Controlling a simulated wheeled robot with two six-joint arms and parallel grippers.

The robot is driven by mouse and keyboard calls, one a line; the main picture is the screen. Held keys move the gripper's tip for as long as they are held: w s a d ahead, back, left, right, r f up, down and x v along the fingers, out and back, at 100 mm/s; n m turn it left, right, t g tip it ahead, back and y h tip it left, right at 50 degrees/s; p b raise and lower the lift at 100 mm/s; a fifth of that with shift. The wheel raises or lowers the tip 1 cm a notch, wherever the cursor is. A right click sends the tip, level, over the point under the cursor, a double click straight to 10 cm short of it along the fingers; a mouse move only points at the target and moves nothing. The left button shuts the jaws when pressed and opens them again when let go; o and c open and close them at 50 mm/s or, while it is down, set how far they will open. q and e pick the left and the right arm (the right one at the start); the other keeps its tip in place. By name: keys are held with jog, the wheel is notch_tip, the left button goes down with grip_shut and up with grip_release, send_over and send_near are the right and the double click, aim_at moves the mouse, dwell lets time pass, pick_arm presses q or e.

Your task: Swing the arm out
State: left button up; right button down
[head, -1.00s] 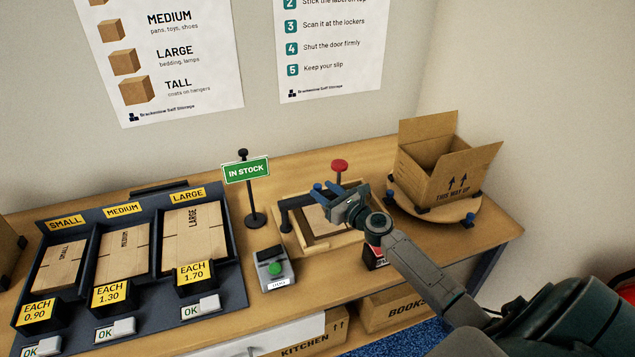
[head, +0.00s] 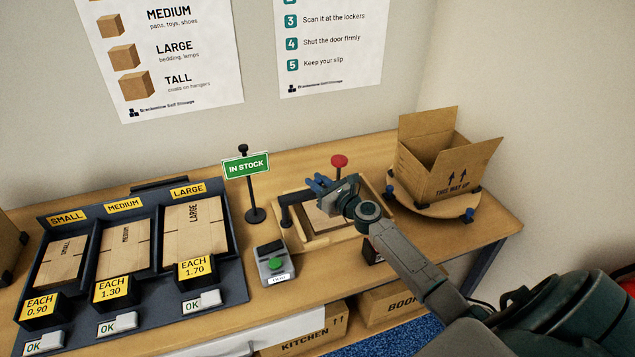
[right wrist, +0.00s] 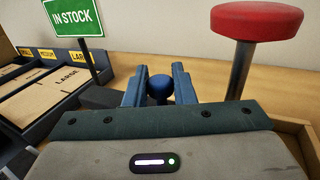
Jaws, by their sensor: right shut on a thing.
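A dark swing arm (head: 292,197) stands on a post at the left edge of a shallow wooden frame (head: 322,239) on the bench and reaches right toward my right gripper. My right gripper (head: 318,183) is over the frame. In the right wrist view its two blue fingers are shut on a round dark blue knob (right wrist: 160,88). The gripper's body hides how the knob joins the arm. A flat brown carton piece (head: 322,222) lies in the frame, partly covered by my gripper. My left gripper is not in view.
An open carton (head: 440,165) sits on a round board at the right. An IN STOCK sign (head: 246,166) and a green-button box (head: 274,264) stand left of the frame, beside carton trays (head: 235,277).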

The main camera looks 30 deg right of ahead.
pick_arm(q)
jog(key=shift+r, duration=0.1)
